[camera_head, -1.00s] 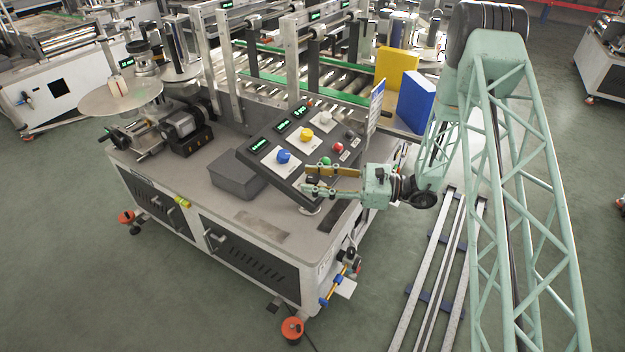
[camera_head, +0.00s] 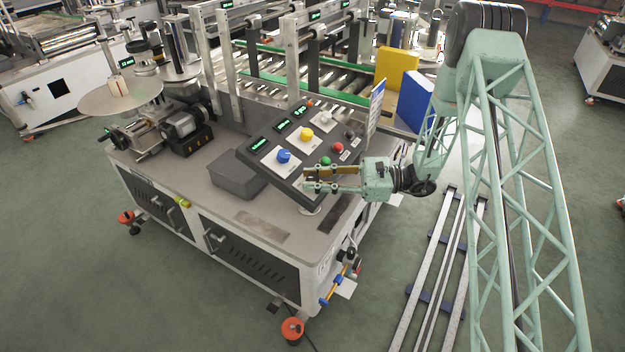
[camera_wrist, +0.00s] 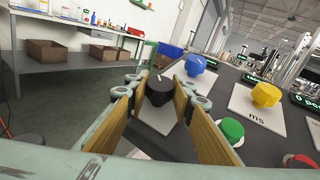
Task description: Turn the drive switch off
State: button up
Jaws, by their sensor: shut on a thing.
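The drive switch appears to be the black rotary knob (camera_wrist: 158,88) with a white pointer mark, on a pale plate in the wrist view. It sits at the lower front corner of the dark sloped control panel (camera_head: 268,153). My gripper (camera_head: 307,179) reaches in from the right in the head view, low over that corner. Its two brown-padded fingers are shut on the black knob, one on each side. In the head view the fingers mostly hide the knob. Its label cannot be read.
Close by on the panel are a green button (camera_wrist: 231,130), a yellow knob (camera_wrist: 266,94), a blue knob (camera_wrist: 195,64) and a red button (camera_head: 337,148). A grey box (camera_head: 236,181) stands left of the panel. The bench's front-left top is mostly clear.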

jog(key=o, duration=0.9)
jog(key=shift+d, duration=0.15)
jog(key=shift+s+d+r, duration=0.1)
jog(key=shift+d, duration=5.8)
